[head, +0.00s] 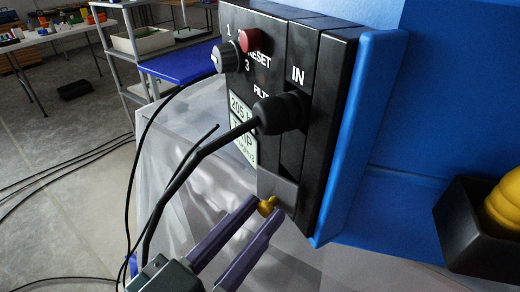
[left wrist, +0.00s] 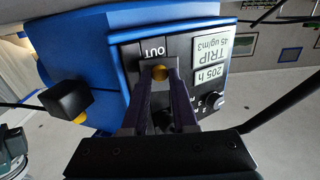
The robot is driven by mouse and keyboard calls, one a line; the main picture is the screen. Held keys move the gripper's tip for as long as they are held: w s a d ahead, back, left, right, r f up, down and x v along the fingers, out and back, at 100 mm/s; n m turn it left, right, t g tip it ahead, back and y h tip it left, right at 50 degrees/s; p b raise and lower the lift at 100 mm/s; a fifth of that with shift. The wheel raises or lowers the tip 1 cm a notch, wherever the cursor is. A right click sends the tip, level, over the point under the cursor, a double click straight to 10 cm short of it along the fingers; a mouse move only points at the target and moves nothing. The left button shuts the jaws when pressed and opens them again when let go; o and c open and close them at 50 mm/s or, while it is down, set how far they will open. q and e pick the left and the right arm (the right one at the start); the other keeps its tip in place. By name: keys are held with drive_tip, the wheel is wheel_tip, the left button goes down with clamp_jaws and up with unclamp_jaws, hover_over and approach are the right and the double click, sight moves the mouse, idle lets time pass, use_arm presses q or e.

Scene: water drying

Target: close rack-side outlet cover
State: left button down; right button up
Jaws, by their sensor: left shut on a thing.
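The outlet cover (head: 279,187) is a small dark grey flap with a brass knob (head: 268,205), low on the front of the black control box (head: 318,180). The "OUT" label shows beside the knob in the left wrist view (left wrist: 160,73). My left gripper (head: 267,209) has purple fingers shut on the brass knob, one on each side of it. It comes from below and in front of the box. How far the flap stands from the panel is hard to tell. My right gripper is not in view.
A black plug (head: 280,113) with a thick cable sits at the "IN" port above, and its cable hangs down past my left arm. A red button (head: 249,40) and a grey dial (head: 226,57) are higher. A black holder (head: 470,235) with a yellow thing is at the right.

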use_arm(q)
drive_tip(key=shift+w+a+m+g+h+b, duration=0.1)
drive_tip(key=shift+w+m+g+h+b, duration=0.3)
drive_tip(key=shift+m+g+h+b, duration=0.5)
drive_tip(key=shift+w+a+m+g+h+b, duration=0.1)
drive_tip(key=shift+w+m+g+h+b, duration=0.25)
drive_tip(key=shift+m+g+h+b, duration=0.55)
drive_tip(key=shift+w+m+g+h+b, duration=0.4)
drive_tip(key=shift+m+g+h+b, duration=0.3)
drive_tip(key=shift+g+h, duration=0.3)
drive_tip(key=c, duration=0.7)
unclamp_jaws()
drive_tip(key=v, duration=1)
